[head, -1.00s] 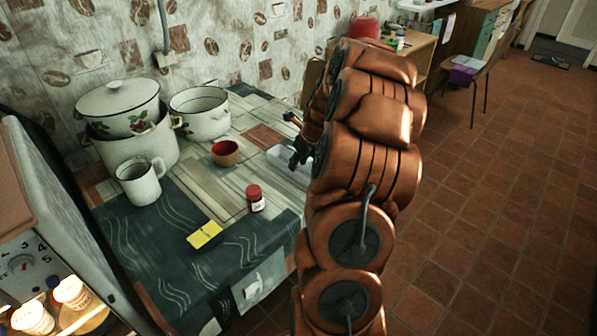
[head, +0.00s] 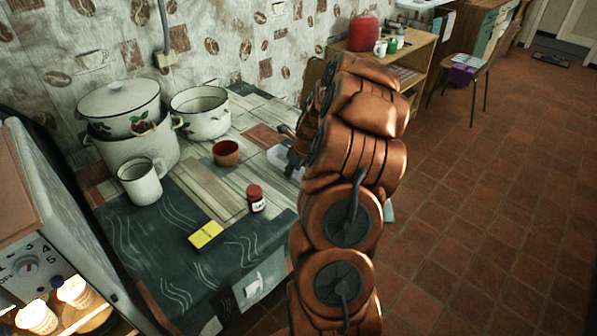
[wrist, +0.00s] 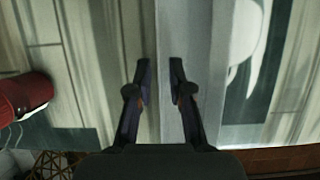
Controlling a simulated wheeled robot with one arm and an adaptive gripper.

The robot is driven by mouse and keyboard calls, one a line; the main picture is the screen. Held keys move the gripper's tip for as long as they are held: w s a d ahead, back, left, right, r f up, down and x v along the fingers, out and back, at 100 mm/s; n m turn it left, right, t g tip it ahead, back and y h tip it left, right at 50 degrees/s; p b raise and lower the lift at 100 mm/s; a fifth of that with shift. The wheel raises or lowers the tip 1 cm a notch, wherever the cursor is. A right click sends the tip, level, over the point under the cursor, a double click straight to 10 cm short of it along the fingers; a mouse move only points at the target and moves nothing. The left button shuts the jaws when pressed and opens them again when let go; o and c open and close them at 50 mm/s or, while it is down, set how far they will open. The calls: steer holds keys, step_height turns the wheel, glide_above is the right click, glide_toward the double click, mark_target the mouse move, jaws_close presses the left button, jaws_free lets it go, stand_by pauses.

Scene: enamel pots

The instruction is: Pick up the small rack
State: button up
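A pale, low box-like thing, which I take to be the small rack (head: 281,157), sits on the right part of the table, partly hidden by my arm in the head view. In the head view the gripper (head: 292,150) is mostly hidden behind my arm.
A red-lidded jar (head: 256,199) stands near the table's front; it also shows left of the fingers in the wrist view (wrist: 24,95). A reddish bowl (head: 226,153), white mug (head: 141,184), enamel pots (head: 203,124) and yellow box (head: 206,235) stand farther left.

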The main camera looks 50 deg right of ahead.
mark_target(293, 177)
jaws_close()
steer(key=shift+r, duration=0.15)
steer(key=shift+d+r+b, duration=0.1)
steer(key=shift+r+b, duration=0.35)
steer(key=shift+r, duration=1)
steer(key=shift+s+a+r, duration=0.2)
steer(key=s+a+r+b, duration=0.1)
steer(key=s+a+b, duration=0.1)
steer(key=s+a, duration=0.7)
steer(key=s, duration=0.3)
steer(key=shift+s+r, duration=0.2)
steer(key=shift+s, duration=0.1)
